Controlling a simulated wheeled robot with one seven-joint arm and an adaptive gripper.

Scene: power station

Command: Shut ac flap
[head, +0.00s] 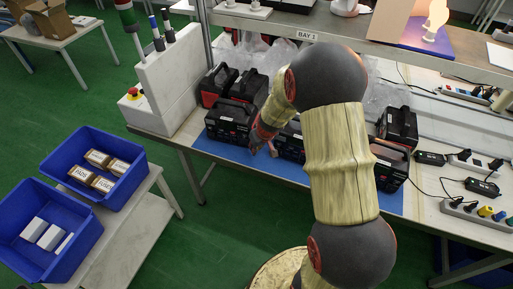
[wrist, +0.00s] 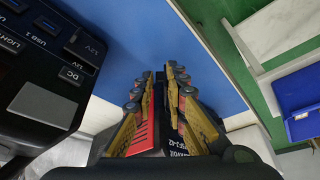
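Several black power stations stand on the blue mat of the bench. One power station (head: 229,121) is just left of my gripper (head: 264,150) in the head view. In the wrist view, a power station's front panel (wrist: 50,62) fills the left side, with USB, 12V, DC and light labels. A plain grey rectangular plate (wrist: 45,105) sits on that panel; I cannot tell whether it is the AC flap or how far it stands open. My gripper (wrist: 160,72) is over the mat, right of the panel and apart from it. Its fingers are slightly apart, with nothing visible between them.
The blue mat (head: 225,151) is clear in front of the stations. A white panel with a red stop button (head: 133,92) stands at left. Blue bins (head: 70,201) rest on a low table at lower left. A shelf marked BAY 1 (head: 255,20) overhangs the bench.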

